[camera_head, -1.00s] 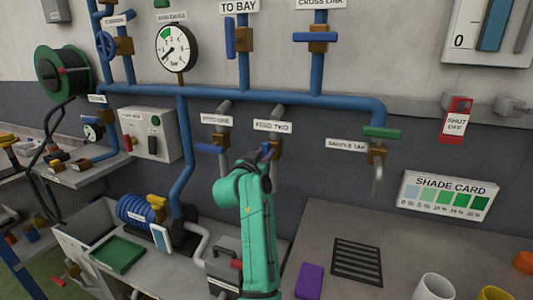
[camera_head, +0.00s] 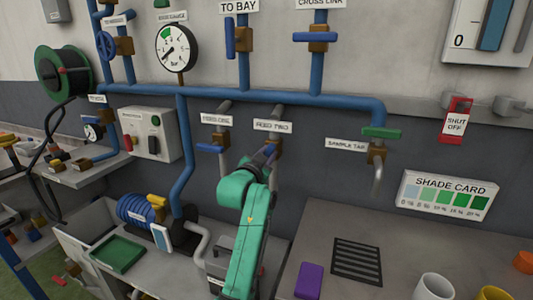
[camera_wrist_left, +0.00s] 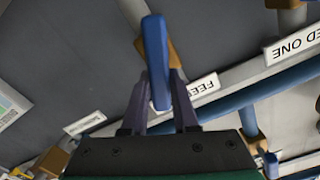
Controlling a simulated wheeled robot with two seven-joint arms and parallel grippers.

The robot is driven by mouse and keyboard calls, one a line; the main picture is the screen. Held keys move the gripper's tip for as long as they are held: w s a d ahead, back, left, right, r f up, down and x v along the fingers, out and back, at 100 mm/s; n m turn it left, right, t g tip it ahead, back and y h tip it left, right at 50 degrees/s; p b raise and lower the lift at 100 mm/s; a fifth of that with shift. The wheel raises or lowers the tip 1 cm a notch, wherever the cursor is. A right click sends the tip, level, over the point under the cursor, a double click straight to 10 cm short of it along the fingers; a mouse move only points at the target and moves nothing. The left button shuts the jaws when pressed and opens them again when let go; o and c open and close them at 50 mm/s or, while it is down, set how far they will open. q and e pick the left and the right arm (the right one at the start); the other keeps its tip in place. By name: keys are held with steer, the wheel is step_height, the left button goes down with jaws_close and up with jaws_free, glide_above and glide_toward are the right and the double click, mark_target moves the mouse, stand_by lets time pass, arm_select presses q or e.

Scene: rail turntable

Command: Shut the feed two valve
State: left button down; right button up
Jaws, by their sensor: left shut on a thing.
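The feed two valve (camera_head: 276,149) has a brown body on a grey pipe, just below the FEED TWO label (camera_head: 272,126). Its blue lever (camera_wrist_left: 155,55) stands out toward the left wrist camera, in front of the brown body (camera_wrist_left: 146,47). My left gripper (camera_head: 265,158) is at this valve, its dark fingers shut on the lever (camera_wrist_left: 158,98). The gripper and green arm hide much of the lever in the head view, so its exact angle to the pipe is hard to tell. My right gripper is not in view.
The feed one valve (camera_head: 222,138), with a crosswise blue lever, is close on the left. The sample tap (camera_head: 377,153) hangs to the right. Blue pipe (camera_head: 310,98) runs above. A bench with a dark grating (camera_head: 357,261) and purple block (camera_head: 309,280) lies below.

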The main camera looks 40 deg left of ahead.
arm_select(q)
steer(key=m, duration=0.2)
steer(key=m+p, duration=0.1)
steer(key=m, duration=0.1)
steer(key=m+p, duration=0.1)
steer(key=m, duration=0.1)
steer(key=shift+w+d+f+m, duration=0.1)
steer(key=shift+d+f+m, duration=0.1)
steer(key=shift+d+m, duration=0.1)
steer(key=m+p, duration=0.1)
steer(key=m, duration=0.2)
steer(key=shift+f, duration=0.15)
steer(key=shift+f+m+p, duration=0.15)
steer(key=shift+m+p, duration=0.3)
steer(key=shift+m, duration=1.15)
